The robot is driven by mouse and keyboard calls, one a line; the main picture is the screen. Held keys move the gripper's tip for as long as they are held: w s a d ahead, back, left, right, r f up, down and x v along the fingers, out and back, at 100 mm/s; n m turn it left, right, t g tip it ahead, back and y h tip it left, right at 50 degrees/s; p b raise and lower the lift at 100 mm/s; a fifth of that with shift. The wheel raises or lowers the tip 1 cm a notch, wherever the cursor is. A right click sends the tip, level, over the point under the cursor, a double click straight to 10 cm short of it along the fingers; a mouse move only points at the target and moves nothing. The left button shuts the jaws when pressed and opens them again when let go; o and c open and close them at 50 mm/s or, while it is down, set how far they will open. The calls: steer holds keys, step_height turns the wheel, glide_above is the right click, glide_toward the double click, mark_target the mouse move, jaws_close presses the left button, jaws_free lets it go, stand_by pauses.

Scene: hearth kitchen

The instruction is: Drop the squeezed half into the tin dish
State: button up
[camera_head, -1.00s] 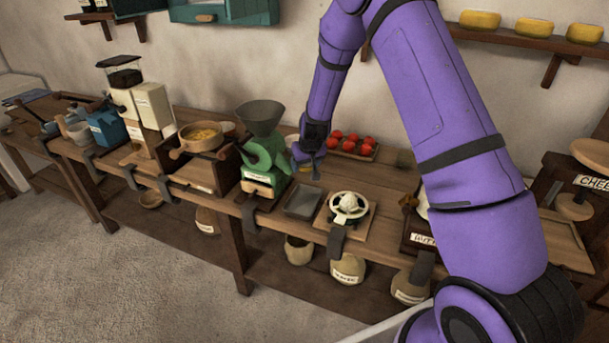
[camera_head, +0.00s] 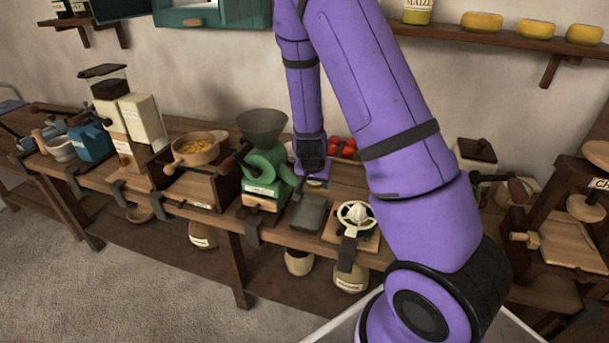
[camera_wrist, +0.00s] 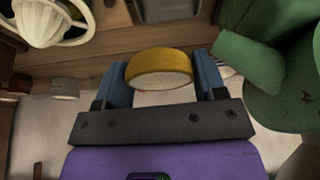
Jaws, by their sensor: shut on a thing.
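The squeezed half (camera_wrist: 160,68), yellow-rinded with a pale cut face, is between the blue fingers of my gripper (camera_wrist: 163,80) in the wrist view. My gripper is shut on it. In the head view my gripper (camera_head: 316,178) is just behind the tin dish, above the bench, and the half shows only as a small pale yellow patch under it. The tin dish (camera_head: 309,213) is a shallow grey square tray on the bench, between the green mill and the white juicer. It looks empty.
The green mill (camera_head: 265,165) stands close left of my gripper; it also fills the right of the wrist view (camera_wrist: 285,60). The white juicer (camera_head: 356,215) stands right of the dish. Red fruits (camera_head: 341,143) lie behind, partly covered by my arm.

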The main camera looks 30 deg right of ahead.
steer(key=shift+f, duration=2.9)
steer(key=o, duration=1)
steer(key=shift+o, duration=0.2)
steer(key=shift+r, duration=0.15)
steer(key=v, duration=1)
steer(key=shift+r, duration=0.25)
steer(key=shift+s, duration=0.15)
